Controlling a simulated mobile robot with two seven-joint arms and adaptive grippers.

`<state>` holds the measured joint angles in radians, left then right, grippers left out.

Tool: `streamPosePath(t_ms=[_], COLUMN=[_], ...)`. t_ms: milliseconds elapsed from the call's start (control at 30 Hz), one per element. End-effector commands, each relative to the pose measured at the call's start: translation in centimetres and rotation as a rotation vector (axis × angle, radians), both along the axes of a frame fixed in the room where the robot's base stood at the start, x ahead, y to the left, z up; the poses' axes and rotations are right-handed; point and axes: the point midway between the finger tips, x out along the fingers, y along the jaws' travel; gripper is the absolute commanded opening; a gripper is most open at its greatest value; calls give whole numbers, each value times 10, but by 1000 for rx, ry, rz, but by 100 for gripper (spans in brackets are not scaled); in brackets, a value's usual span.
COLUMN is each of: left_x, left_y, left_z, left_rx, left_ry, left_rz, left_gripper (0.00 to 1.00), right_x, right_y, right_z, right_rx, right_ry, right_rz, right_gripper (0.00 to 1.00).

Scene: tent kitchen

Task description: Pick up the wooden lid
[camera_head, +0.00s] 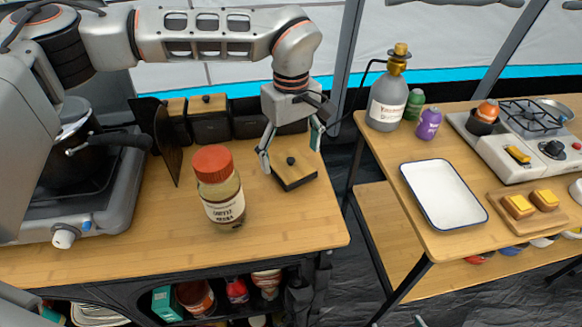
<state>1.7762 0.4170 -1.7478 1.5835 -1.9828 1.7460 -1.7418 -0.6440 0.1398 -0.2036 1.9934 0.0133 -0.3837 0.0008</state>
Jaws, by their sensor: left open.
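The square wooden lid (288,178), with a small black knob and a dark rim, lies flat on the wooden counter, right of the jar. My left gripper (291,146) points down just above the lid. Its fingers are apart, one on each side of the knob as seen here, with nothing visible between them. I cannot tell whether the fingers touch the lid. My right gripper is not in view.
A jar with a red cap (211,163) stands close left of the lid. Black canisters (210,126) line the counter's back, one with a similar wooden lid. A stove with a black pot (90,160) is at left. Counter in front of the lid is clear.

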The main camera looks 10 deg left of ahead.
Motion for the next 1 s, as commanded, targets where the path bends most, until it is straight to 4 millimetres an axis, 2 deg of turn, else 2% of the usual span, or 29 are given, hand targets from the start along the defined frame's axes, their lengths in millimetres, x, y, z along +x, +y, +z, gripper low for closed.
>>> streamPosePath(t_ms=[100,200,433,600,1000], left_x=[-2,-2,-2,-2,-1], left_y=[0,0,0,0,0], left_z=[-21,-30,-31,-31,-28], left_rx=[0,-1,-1,-1,-1], left_ry=[4,3,0,1,0], left_rz=[-1,-1,0,-1,-1], left_gripper=[81,81,81,39,39], right_x=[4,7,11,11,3], right_y=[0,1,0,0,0], right_z=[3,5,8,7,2], right_rx=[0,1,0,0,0], right_ry=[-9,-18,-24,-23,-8], right_rz=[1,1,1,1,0], right_gripper=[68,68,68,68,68])
